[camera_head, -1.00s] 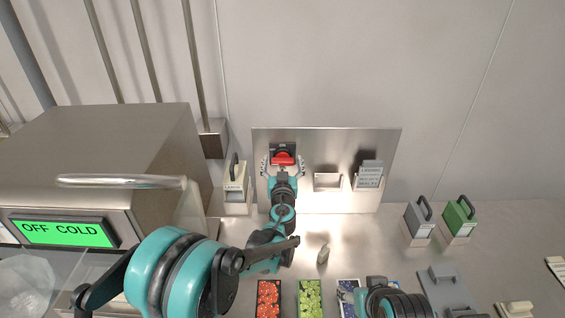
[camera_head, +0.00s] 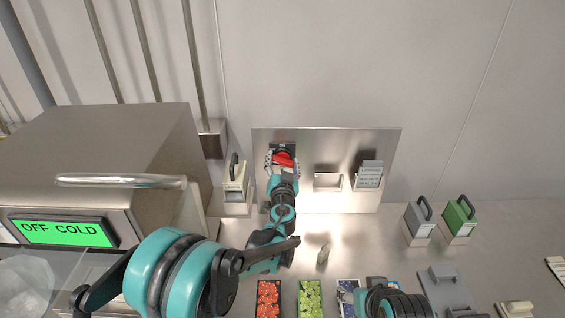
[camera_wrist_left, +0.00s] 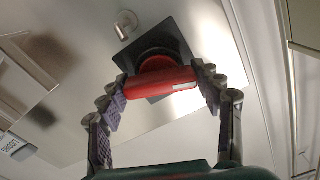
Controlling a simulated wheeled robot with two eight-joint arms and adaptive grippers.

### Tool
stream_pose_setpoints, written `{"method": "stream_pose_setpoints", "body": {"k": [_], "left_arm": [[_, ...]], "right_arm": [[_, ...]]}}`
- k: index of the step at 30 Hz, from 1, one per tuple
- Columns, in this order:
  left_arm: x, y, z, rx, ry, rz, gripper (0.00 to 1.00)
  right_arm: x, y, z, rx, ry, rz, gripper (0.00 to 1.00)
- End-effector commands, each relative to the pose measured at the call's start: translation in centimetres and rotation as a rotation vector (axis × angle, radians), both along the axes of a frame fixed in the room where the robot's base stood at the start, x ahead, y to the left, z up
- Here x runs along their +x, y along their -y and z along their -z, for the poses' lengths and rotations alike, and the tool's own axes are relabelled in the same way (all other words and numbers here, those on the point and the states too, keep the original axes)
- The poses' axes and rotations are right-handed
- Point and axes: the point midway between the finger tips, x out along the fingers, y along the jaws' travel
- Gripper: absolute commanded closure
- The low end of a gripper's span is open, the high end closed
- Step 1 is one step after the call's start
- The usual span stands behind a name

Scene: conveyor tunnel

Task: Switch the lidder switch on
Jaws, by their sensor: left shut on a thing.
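The lidder switch is a red rotary handle (camera_head: 284,159) on a dark square plate (camera_head: 283,147), mounted on the left part of a steel wall panel. My left gripper (camera_head: 282,162) is at the switch with a finger on each side of the handle. In the left wrist view the red handle (camera_wrist_left: 160,88) lies between the two purple-padded fingertips of my left gripper (camera_wrist_left: 162,92), which are shut on its ends. The handle sits slightly tilted there. The plate's label is mostly hidden. My right gripper is not visible; only part of that arm shows at the bottom.
A cream handled block (camera_head: 236,190) stands left of my arm. Punnets with red (camera_head: 268,297) and green (camera_head: 310,297) labels lie in front. A steel machine (camera_head: 110,150) fills the left.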

Motion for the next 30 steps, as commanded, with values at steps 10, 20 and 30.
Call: {"method": "stream_pose_setpoints", "body": {"k": [10, 20, 30], "left_arm": [[0.00, 0.04, 0.04, 0.195, 0.000, 0.000, 0.64], [0.00, 0.04, 0.03, 0.257, 0.000, 0.000, 0.64], [0.01, 0.04, 0.03, 0.258, 0.000, 0.000, 0.33]], "right_arm": [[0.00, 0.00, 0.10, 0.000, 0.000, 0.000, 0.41], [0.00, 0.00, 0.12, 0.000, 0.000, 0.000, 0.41], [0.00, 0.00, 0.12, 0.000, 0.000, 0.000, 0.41]]}}
